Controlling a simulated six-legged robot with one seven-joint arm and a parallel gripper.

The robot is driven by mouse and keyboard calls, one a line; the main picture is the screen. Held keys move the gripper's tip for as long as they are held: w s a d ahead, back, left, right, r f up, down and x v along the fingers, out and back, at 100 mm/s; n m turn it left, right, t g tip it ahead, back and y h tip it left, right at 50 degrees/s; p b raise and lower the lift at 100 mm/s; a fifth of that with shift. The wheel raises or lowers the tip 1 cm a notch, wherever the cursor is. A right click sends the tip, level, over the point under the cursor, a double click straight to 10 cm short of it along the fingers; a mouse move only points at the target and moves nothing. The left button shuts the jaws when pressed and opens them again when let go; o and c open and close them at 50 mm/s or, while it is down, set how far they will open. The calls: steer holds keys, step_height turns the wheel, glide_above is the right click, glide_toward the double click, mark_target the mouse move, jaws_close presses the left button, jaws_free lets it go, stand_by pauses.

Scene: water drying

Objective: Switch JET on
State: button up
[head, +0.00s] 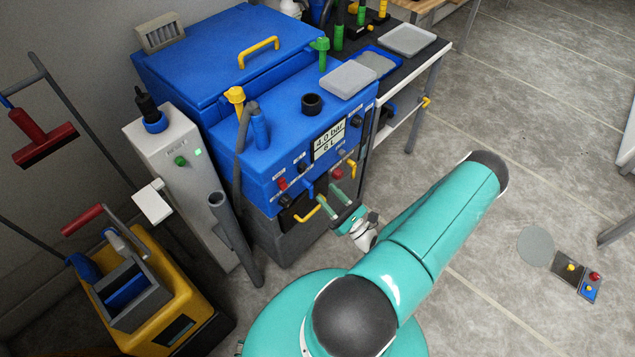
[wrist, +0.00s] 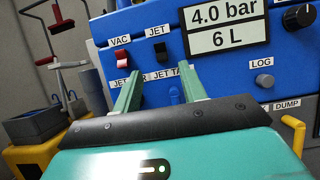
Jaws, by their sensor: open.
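The JET switch (wrist: 161,53) is a small black rocker under the JET label on the blue machine's front panel (wrist: 150,25). In the head view the switch (head: 301,167) is small; I cannot tell its position. The red VAC switch (wrist: 122,59) sits just left of it. My gripper (wrist: 158,82) is open and empty, its two green fingers pointing at the panel, with the JET switch showing above the gap between them. In the head view my gripper (head: 328,194) is in front of the panel's lower part. The fingers partly hide the labels below the switches.
A display (wrist: 226,25) reads 4.0 bar and 6 L. A LOG button (wrist: 264,80), a black knob (wrist: 298,17) and a yellow handle (wrist: 293,132) are to the right. A blue lever (wrist: 174,95) shows between the fingers.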

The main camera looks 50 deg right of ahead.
steer(key=v, duration=0.4)
steer(key=shift+s+f, duration=0.15)
steer(key=shift+s, duration=0.2)
steer(key=w+a+r+n+g+y, duration=0.4)
steer(key=a+r+n+g+y, duration=0.2)
steer(key=a+r+n+g, duration=0.35)
steer(key=w+a+r+n+g+y, duration=0.3)
steer(key=a+r+n+g+y, duration=0.3)
steer(key=r+n+g, duration=0.55)
steer(key=s+a+r+n+t+h, duration=0.1)
steer(key=s+a+r+n+h, duration=0.1)
steer(key=a+r+n+h, duration=0.4)
steer(key=s+a+r+n+t+h, duration=0.2)
steer(key=a+r+n+h, duration=0.3)
steer(key=r, duration=0.9)
steer(key=n+h, duration=0.1)
steer(key=n, duration=0.2)
steer(key=shift+s+a+n+t+h, duration=0.3)
steer(key=shift+s+a+h, duration=0.05)
steer(key=shift+s+h, duration=0.05)
